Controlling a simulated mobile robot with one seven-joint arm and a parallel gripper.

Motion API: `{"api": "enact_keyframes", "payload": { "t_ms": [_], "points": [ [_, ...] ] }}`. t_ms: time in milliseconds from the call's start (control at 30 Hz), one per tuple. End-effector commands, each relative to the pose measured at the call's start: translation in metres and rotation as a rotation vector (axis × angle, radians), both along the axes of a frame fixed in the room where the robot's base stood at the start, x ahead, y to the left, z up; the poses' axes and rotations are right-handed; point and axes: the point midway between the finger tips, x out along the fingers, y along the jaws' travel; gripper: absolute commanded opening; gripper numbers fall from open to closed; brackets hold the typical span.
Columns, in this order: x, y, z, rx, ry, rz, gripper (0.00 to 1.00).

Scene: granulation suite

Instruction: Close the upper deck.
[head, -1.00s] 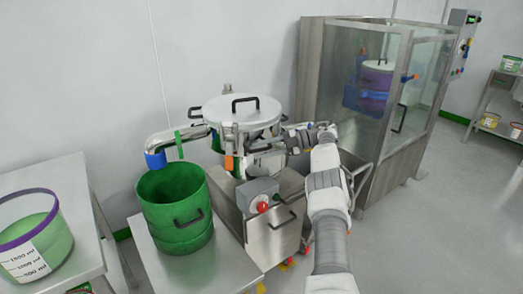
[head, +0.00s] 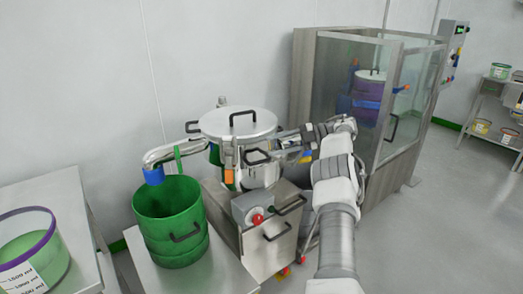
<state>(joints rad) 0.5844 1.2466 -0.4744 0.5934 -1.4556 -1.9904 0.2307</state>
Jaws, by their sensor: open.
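The round steel sifter (head: 262,172) stands at the centre, with a flat steel lid (head: 228,124) carrying a black handle on top. Its lid looks seated level on the vessel. An orange-tipped latch (head: 229,174) hangs at the front of its rim. A black loop handle (head: 257,157) shows on the near right side, beside my gripper. I cannot tell which ring is the upper deck or how far it stands open. My gripper (head: 280,151) is open at the sifter's right side, close to that handle. Its fingertips are small and partly hidden, and contact is unclear.
A green bucket (head: 170,210) stands on a steel table at front left, under a blue-ended spout (head: 153,175). A steel box with a red button (head: 257,220) sits before the sifter. A glass-sided cabinet (head: 345,100) stands behind right. The right floor is clear.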

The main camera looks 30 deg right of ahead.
Motion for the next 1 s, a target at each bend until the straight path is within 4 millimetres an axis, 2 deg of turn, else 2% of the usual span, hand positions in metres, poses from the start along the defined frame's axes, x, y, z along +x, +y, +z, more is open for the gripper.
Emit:
{"api": "enact_keyframes", "payload": {
  "t_ms": [33,100,300,733,867,967,1000],
  "points": [
    [-0.008,-0.009,0.011,0.000,-0.002,-0.005,0.47],
    [-0.018,-0.017,0.017,0.000,-0.001,-0.004,0.47],
    [-0.031,-0.029,0.025,0.001,0.001,-0.002,0.47],
    [-0.035,-0.032,0.026,-0.001,0.003,0.000,0.47],
    [-0.030,-0.030,0.034,-0.002,-0.011,-0.017,0.24],
    [-0.012,-0.025,0.058,0.001,-0.061,-0.082,0.06],
    [-0.002,-0.022,0.073,0.005,-0.091,-0.123,0.00]
  ]
}}
